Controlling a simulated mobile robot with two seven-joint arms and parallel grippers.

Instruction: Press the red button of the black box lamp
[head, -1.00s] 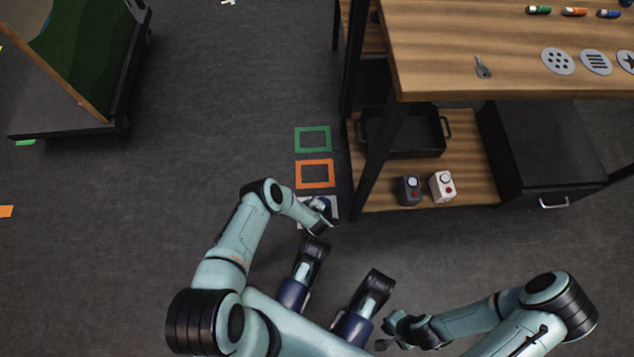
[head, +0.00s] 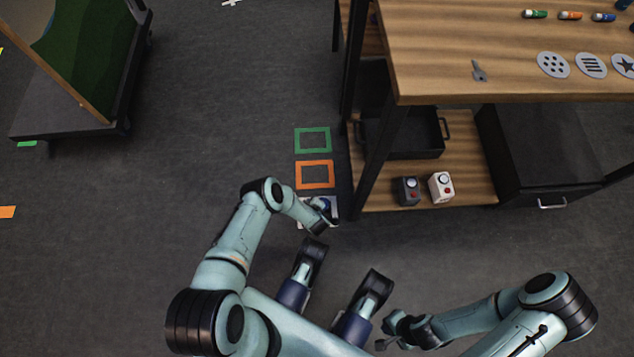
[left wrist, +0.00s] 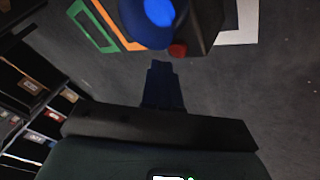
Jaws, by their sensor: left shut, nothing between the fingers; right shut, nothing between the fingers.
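In the left wrist view a dark box lamp (left wrist: 205,25) shows at the top, with a bright blue round light and a red button (left wrist: 178,49) at its lower edge. The shut fingers of my left gripper (left wrist: 161,66) point at it, just below the button; I cannot tell whether they touch. In the head view my left gripper (head: 327,224) is low beside the white floor square, largely covering the box there. A dark grey box lamp (head: 407,191) with a red button stands on the lower shelf. My right gripper (head: 384,343) is shut and empty at the bottom.
A white box lamp (head: 441,187) stands beside the grey one on the wooden lower shelf (head: 475,185). Orange (head: 315,186) and green (head: 312,151) floor frames lie behind the white square (head: 305,224). A table leg rises just right.

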